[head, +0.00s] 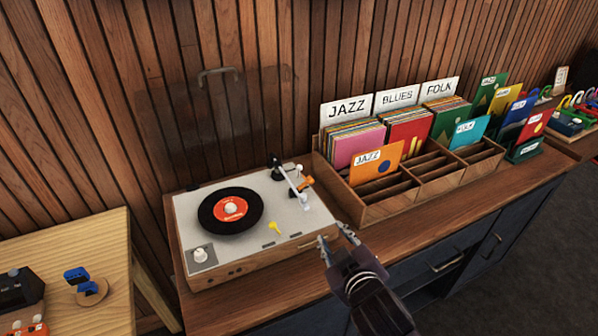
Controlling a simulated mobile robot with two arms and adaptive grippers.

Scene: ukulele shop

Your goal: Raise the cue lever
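The turntable (250,262) stands on the wooden counter with a black record (215,221) with a red label on its platter. The tonearm (290,186) is on the right side of the deck, beside the record. A small orange part (303,184) sits next to the tonearm; it looks like the cue lever, but its angle is too small to tell. A small yellow piece (274,227) lies on the deck front. My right gripper (334,236) is open and empty at the turntable's front right corner, apart from the orange part. My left gripper is not in view.
A clear dust cover (212,118) stands raised behind the deck. A wooden record crate (391,213) with dividers marked JAZZ, BLUES and FOLK is close on the right. A light wood table (98,243) stands at the left. The counter front is clear.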

